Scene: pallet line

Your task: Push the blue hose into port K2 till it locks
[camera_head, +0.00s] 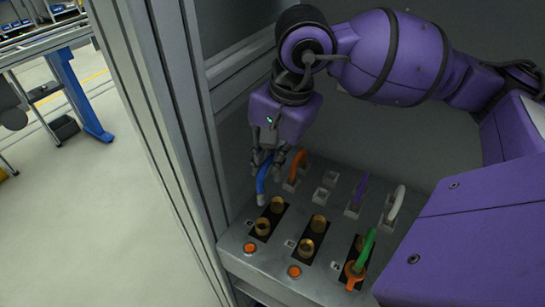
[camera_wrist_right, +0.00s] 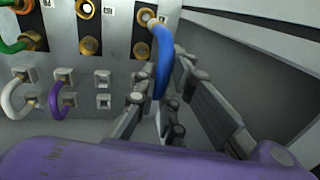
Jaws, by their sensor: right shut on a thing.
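My right gripper (camera_head: 266,163) is shut on the blue hose (camera_head: 263,179), which hangs with its pale end tip down above the sloped port panel. In the right wrist view the blue hose (camera_wrist_right: 163,65) runs between the fingers (camera_wrist_right: 165,112), and its end overlaps a brass port (camera_wrist_right: 147,15) on the rightmost black strip. In the head view the tip is beside the left strip's brass ports (camera_head: 277,204) (camera_head: 262,226) and looks apart from them. The labels are too small to read, so I cannot tell which port is K2. My left gripper is not in view.
A green hose (camera_head: 367,245) sits in an orange fitting on the right strip. The middle strip's brass ports (camera_head: 319,223) are empty. Orange (camera_head: 298,165), purple (camera_head: 361,190) and white (camera_head: 396,203) hoses stand at the back. A metal frame post (camera_head: 165,130) is close on the left.

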